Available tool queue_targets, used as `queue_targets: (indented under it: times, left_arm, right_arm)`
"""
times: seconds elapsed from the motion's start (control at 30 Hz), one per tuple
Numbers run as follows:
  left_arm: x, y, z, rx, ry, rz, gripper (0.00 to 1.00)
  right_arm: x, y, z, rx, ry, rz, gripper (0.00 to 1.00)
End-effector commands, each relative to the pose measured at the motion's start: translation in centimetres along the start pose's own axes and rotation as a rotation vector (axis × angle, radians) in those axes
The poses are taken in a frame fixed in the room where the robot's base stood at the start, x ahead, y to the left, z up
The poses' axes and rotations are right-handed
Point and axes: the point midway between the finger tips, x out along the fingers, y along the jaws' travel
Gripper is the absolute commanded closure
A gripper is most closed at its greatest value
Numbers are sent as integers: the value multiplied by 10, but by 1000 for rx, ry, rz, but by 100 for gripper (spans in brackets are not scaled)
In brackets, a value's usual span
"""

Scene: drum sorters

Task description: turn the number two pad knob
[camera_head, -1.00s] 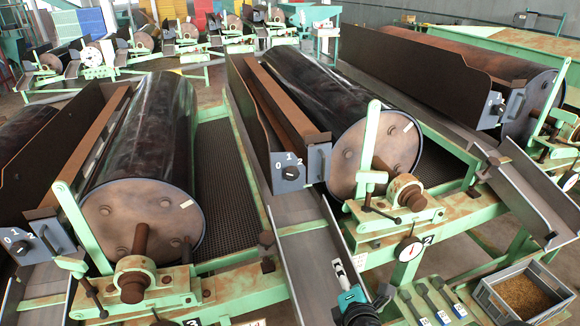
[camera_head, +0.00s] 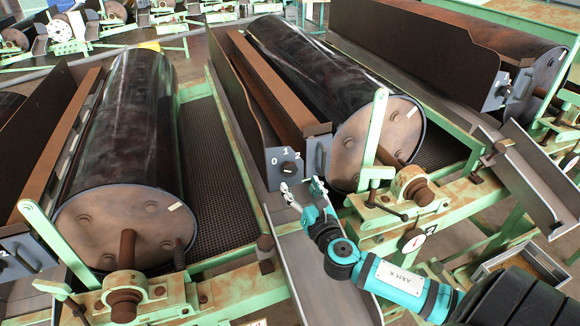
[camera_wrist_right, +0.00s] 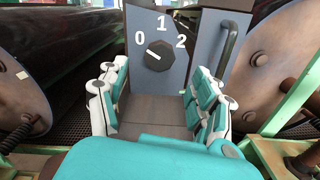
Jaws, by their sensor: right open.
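The pad knob (camera_head: 288,168) is a dark round knob on a grey box marked 0, 1 and 2 at the front of the middle drum sorter. In the right wrist view the knob (camera_wrist_right: 160,55) is straight ahead, with a pale mark on its left side towards the 0. My right gripper (camera_head: 302,190) is just in front of and below the box, pointing at it. In the right wrist view its fingers (camera_wrist_right: 158,82) are spread apart and empty, with the knob beyond their tips, not touched. My left gripper is out of view.
A grey handle (camera_wrist_right: 229,50) stands right of the knob. The middle drum's end disc (camera_head: 375,145) and green lever (camera_head: 375,130) are to the right. A grey chute (camera_head: 315,265) lies below the gripper. The left sorter has its own knob box (camera_head: 25,252).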

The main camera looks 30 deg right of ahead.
Motion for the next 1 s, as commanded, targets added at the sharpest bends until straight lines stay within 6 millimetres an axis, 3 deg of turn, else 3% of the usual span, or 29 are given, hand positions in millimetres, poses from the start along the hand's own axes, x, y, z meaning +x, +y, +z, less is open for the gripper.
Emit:
queue_targets:
  times: [0.1,0.23,0.5,0.8,1.0]
  left_arm:
    - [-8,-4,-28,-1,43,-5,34]
    - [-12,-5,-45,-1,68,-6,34]
    - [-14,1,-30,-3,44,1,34]
    - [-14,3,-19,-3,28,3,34]
    - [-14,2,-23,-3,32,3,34]
  right_arm:
    - [27,1,3,2,-2,-1,34]
    - [51,0,3,3,-2,-1,34]
    - [76,0,0,2,0,-1,34]
    - [78,0,-1,2,1,0,34]
    - [78,0,-1,2,1,0,59]
